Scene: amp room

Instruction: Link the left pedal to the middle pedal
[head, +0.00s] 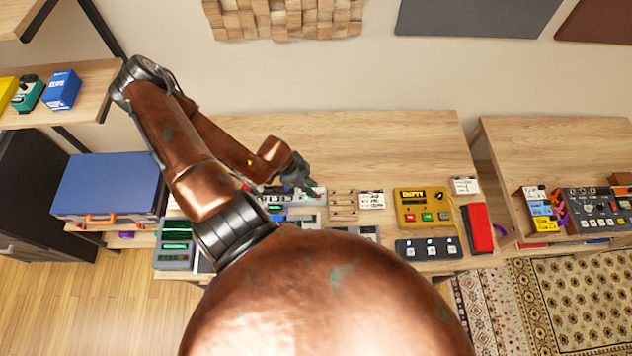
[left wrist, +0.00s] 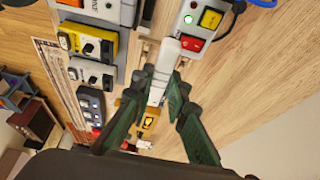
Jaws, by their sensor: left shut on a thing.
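My left gripper (head: 309,184) is at the back of the row of devices on the table in the head view. In the left wrist view its green fingers (left wrist: 164,86) are shut on a pale, plug-like piece (left wrist: 166,62). The piece lies close to a grey pedal (left wrist: 205,22) with a yellow and a red button; I cannot tell if they join. A yellow pedal (head: 423,208) with an "EMPTY" display stands to the right in the head view. Which pedals are left and middle is unclear. My arm hides part of the row. My right gripper is not in view.
A wooden rack (head: 343,207) and a white card (head: 372,200) are right of the gripper. A black three-switch unit (head: 428,248) and a red block (head: 478,228) are farther right. A blue case (head: 108,184) is at left. The table's back (head: 370,140) is clear.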

